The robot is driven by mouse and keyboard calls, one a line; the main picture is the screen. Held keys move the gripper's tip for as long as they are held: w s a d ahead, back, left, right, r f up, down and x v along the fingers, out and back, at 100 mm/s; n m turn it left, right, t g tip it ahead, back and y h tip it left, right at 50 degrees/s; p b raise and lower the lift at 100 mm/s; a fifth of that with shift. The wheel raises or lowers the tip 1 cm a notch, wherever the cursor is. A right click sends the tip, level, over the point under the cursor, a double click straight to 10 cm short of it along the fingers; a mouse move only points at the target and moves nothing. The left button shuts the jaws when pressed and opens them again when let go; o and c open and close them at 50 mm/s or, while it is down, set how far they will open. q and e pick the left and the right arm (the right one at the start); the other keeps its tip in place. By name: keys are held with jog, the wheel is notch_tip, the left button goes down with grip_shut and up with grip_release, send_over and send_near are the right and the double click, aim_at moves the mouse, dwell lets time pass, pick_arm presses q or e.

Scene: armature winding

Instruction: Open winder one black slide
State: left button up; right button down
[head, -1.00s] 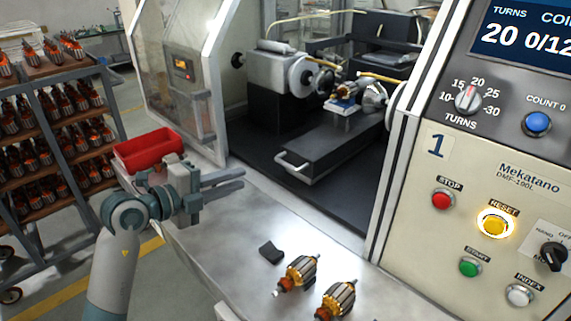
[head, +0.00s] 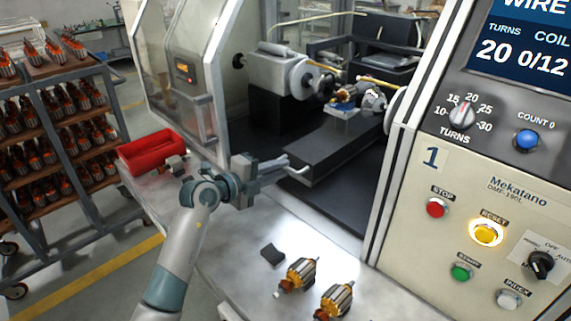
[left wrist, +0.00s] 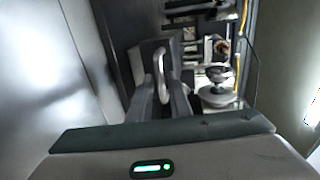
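The black slide (head: 345,150) of winder one sits inside the machine, with a pale bar handle (head: 298,172) on its front end. My left gripper (head: 284,163) is at that handle, its fingers pointing toward the slide. In the left wrist view the fingers (left wrist: 164,92) are apart, with the handle (left wrist: 160,70) showing between them. Small gaps seem to show beside the handle, so the fingers do not look closed on it. The slide (left wrist: 148,58) also shows behind the handle there. My right gripper is not in view.
The control panel (head: 480,190) of winder one stands at the right. Two armatures (head: 300,274) and a small dark block (head: 272,255) lie on the metal table (head: 215,245). A red bin (head: 150,150) is at the table's left. A rack of armatures (head: 60,140) stands farther left.

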pick_arm(q)
jog(key=shift+x, duration=1.4)
grip_shut()
jog(key=shift+a, duration=0.15)
